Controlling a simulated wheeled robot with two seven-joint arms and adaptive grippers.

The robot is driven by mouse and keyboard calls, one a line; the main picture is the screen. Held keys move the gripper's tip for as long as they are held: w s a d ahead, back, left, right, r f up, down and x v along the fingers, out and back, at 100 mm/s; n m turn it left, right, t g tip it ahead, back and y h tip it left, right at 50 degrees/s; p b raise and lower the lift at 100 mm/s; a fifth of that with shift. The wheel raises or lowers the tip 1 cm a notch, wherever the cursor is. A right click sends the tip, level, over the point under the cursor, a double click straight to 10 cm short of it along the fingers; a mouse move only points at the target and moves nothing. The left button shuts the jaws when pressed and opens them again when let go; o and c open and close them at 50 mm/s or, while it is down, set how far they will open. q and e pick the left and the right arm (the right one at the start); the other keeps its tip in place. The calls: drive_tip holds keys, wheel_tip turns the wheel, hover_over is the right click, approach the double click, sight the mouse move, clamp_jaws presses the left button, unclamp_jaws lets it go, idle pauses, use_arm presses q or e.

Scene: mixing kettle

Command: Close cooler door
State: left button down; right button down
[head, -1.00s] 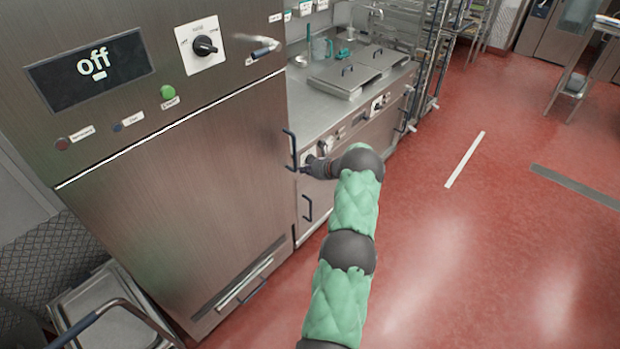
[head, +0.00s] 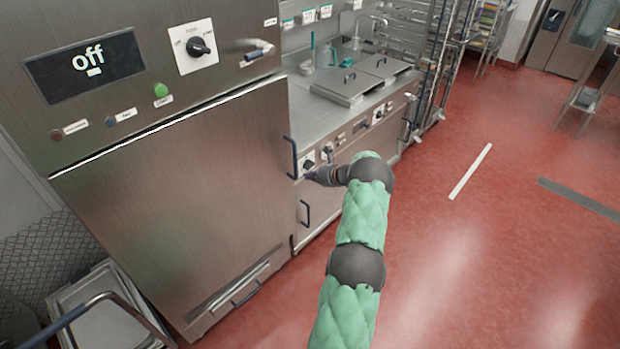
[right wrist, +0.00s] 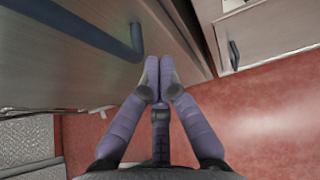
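The cooler door (head: 190,190) is the large steel panel under the control panel in the head view. It looks flush or nearly flush with its cabinet; I cannot tell if a small gap is left. Its dark blue handle (head: 291,158) is upright on the right edge, and the handle also shows in the right wrist view (right wrist: 95,27). My right gripper (head: 311,177) is just right of the handle's lower end, apart from it. In the right wrist view its fingertips (right wrist: 158,80) are together with nothing seen between them, beside the door face. My left gripper is not in view.
A steel counter (head: 318,100) with knobs, lids and a drawer handle (head: 305,213) stands right of the cooler. A tray cart (head: 85,300) is at lower left. A tall rack (head: 440,75) stands behind.

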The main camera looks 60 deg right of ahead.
drive_tip(key=d+v, duration=0.1)
drive_tip(key=v, duration=0.7)
drive_tip(key=shift+r+p, duration=0.35)
drive_tip(key=shift+p, duration=0.05)
drive_tip(key=shift+a, duration=0.1)
